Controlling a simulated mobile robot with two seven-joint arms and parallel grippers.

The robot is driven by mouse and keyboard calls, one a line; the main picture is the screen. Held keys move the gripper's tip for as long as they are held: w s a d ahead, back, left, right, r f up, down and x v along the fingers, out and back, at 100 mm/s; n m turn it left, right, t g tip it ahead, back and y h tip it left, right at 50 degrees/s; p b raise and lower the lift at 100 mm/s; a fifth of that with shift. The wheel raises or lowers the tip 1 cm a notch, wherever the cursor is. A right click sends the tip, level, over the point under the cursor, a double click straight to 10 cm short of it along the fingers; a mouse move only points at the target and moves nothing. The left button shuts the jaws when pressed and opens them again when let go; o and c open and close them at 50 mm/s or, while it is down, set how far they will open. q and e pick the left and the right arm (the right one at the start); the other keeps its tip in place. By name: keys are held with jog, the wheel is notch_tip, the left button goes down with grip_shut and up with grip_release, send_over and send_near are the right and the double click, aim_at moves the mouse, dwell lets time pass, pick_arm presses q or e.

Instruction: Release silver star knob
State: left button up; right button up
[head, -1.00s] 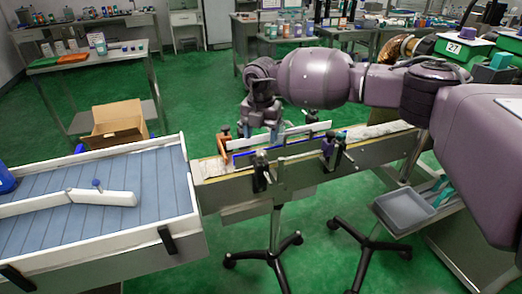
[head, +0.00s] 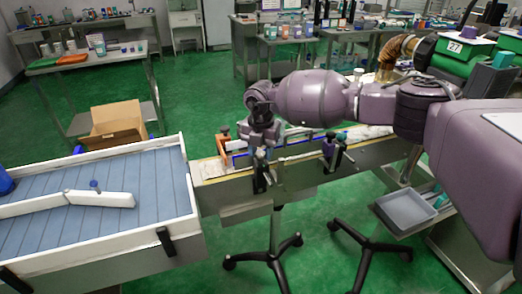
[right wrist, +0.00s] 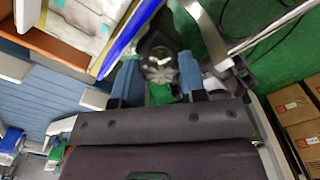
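The silver star knob (right wrist: 160,69) shows in the right wrist view, just beyond and between the two blue fingertips. My right gripper (right wrist: 160,76) is open, with green floor showing in the gap and space beside the knob; I cannot tell how deep the knob sits between the fingers. In the head view my right gripper (head: 262,146) points down over the near side of the conveyor, right above a black clamp (head: 261,177). The knob cannot be made out there. My left gripper is not in view.
The conveyor (head: 310,170) has blue and white guide rails, and a blue rail (right wrist: 122,40) passes close left of the fingers. A blue slatted table (head: 90,225) is at left, a grey tray (head: 405,208) at right.

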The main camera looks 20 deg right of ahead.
jog(key=shift+c, duration=1.4)
